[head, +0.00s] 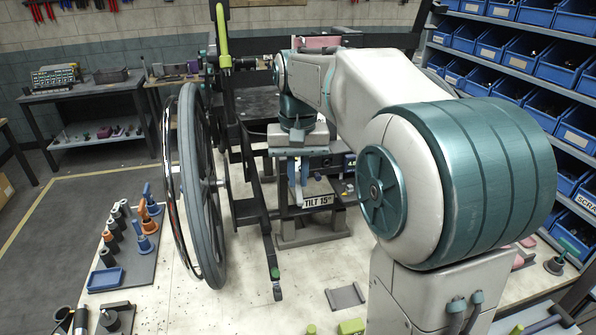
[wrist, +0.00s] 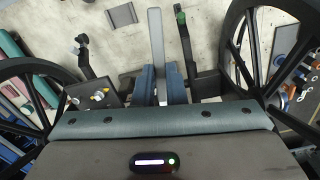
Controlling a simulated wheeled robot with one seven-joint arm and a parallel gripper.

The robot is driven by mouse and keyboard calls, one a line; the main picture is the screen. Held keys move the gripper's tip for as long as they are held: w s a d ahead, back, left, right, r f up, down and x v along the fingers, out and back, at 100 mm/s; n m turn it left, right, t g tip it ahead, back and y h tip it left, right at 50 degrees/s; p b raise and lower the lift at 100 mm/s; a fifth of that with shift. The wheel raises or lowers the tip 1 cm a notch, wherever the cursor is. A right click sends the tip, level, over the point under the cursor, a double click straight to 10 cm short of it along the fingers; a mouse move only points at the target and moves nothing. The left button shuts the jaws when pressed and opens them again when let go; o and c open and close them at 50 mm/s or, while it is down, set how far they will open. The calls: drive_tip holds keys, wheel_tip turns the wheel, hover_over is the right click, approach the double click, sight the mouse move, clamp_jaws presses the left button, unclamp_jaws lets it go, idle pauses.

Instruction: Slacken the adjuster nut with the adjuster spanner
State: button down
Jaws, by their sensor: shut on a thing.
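My gripper (wrist: 161,72) has its blue fingers on both sides of a long, flat grey bar that looks like the adjuster spanner (wrist: 155,35). The bar extends past the fingertips over the pale bench; its jaw end cannot be made out. In the head view my gripper (head: 298,190) hangs pointing down in the middle of the wheelchair (head: 256,180), above the "TILT 15" label (head: 318,201). A dark lever with a green tip (wrist: 182,40) stands close to the right of the bar in the wrist view. I cannot pick out the adjuster nut.
A large wheel (head: 205,190) stands left of my gripper, and wheels flank it on both sides in the wrist view. A peg board (head: 130,245) with tools lies on the bench at left. Blue bins (head: 535,65) fill the right shelves. The front middle of the bench is mostly clear.

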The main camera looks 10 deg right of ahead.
sight(297, 169)
drive_tip(key=shift+w+d+p, duration=0.2)
drive_tip(key=shift+w+p, duration=0.4)
drive_tip(key=shift+w, duration=0.35)
drive_tip(key=shift+w+d+p, duration=0.15)
drive_tip(key=shift+w+p, duration=0.4)
drive_tip(key=shift+w, duration=0.4)
drive_tip(key=shift+w+r+p, duration=0.1)
drive_tip(key=shift+w+p, duration=0.05)
drive_tip(key=shift+p, duration=0.25)
drive_tip(key=shift+w+d+p, duration=0.2)
drive_tip(key=shift+w+p, duration=0.25)
drive_tip(key=shift+w, duration=0.3)
drive_tip(key=shift+w+d+p, duration=0.1)
drive_tip(key=shift+w+p, duration=0.55)
idle(0.4)
drive_tip(key=shift+d+n, duration=0.95)
drive_tip(key=shift+n, duration=0.25)
